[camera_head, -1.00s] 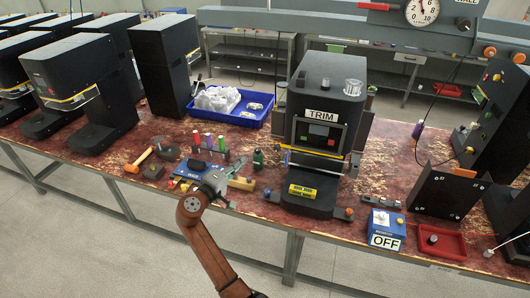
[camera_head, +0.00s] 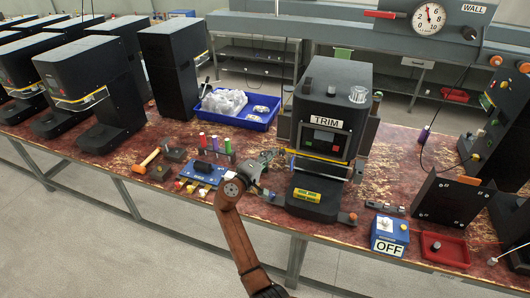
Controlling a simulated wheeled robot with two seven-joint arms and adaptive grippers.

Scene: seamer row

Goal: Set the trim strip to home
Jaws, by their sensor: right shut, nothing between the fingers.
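A black machine labelled TRIM (camera_head: 325,125) stands on the bench right of centre, with a small dark screen and a yellow-marked plate at its front. A short grey strip with small raised parts (camera_head: 385,208) lies on the bench right of its base; I cannot tell whether this is the trim strip or how it is set. My right gripper (camera_head: 270,158) reaches up from the bottom and is shut and empty. It is over the bench just left of the TRIM machine, apart from the grey strip. My left gripper is out of view.
A blue box marked OFF (camera_head: 388,234) and a red tray (camera_head: 446,249) stand at the front right. A blue bin (camera_head: 238,112) with clear bags is behind. A hammer (camera_head: 149,159), a blue board (camera_head: 203,174) and several coloured bottles crowd the left of my gripper.

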